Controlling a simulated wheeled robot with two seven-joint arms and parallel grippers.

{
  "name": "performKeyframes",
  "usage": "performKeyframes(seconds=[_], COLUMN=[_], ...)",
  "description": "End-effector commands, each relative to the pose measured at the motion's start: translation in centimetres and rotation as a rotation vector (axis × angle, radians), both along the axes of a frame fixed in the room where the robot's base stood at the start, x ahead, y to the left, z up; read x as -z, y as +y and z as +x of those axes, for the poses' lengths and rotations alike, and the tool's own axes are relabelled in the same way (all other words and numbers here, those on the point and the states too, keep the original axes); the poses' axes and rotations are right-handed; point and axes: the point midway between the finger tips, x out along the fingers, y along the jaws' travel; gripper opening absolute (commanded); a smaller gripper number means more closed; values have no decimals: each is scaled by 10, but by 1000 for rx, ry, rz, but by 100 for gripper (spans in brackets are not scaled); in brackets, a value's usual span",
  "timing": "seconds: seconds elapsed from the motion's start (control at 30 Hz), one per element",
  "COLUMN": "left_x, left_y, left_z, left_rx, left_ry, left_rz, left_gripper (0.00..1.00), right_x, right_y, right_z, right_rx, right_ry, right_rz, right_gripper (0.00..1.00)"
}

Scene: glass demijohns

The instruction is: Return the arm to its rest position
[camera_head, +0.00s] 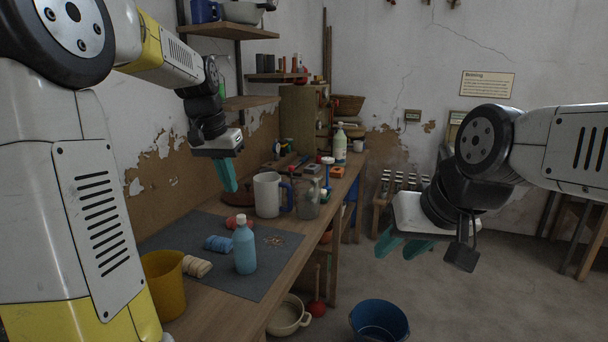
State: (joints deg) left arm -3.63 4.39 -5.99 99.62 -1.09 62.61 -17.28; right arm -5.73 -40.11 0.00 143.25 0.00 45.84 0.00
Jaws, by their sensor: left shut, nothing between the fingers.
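My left gripper (226,176) hangs in the air above the workbench (283,267), left of the white mug and near the peeling wall. Its teal fingers are together and hold nothing. The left arm comes in from the left, high in the view. My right gripper (403,247) is on the right, over the floor beyond the bench's right edge. Its two teal fingers point down and stand apart, with nothing seen between them.
On the bench stand a white mug (267,194), a clear jug (307,199), a blue bottle (244,245) and a yellow bucket (164,285). Shelves (215,30) jut out above my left gripper. A blue bucket (379,321) stands on the floor, with open floor to its right.

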Motion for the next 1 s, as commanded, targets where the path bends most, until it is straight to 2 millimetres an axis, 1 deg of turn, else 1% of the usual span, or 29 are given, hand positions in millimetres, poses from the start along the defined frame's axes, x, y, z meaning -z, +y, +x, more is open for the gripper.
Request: performKeyframes(seconds=[0.03, 0.13, 0.27, 0.3, 0.4, 0.53, 0.63, 0.73, 0.83, 1.0], left_x=[-8, -15, -18, -17, -11, 1, 11, 18, 22, 23], left_y=[-5, -13, -24, -27, -35, -44, -48, -51, -52, -52], left_z=[-20, -55, -101, -115, -149, -186, -206, -217, -222, -223], left_rx=[-12, -42, -79, -90, -118, -150, -169, -181, -187, -189], left_ry=[-25, -69, -124, -141, -183, -228, -255, -272, -277, -278], left_rz=[-12, -38, -68, -77, -99, -124, -137, -145, -150, -150], left_gripper=[0, 0, 0, 0, 0, 0, 0, 0, 0, 0], right_x=[0, 0, 0, 0, 0, 0, 0, 0, 0, 0], right_y=[0, 0, 0, 0, 0, 0, 0, 0, 0, 0], right_z=[0, 0, 0, 0, 0, 0, 0, 0, 0, 0], right_rx=[0, 0, 0, 0, 0, 0, 0, 0, 0, 0], right_ry=[0, 0, 0, 0, 0, 0, 0, 0, 0, 0], right_rz=[0, 0, 0, 0, 0, 0, 0, 0, 0, 0], right_gripper=[36, 36, 36, 36, 36, 36, 36, 36, 36, 36])
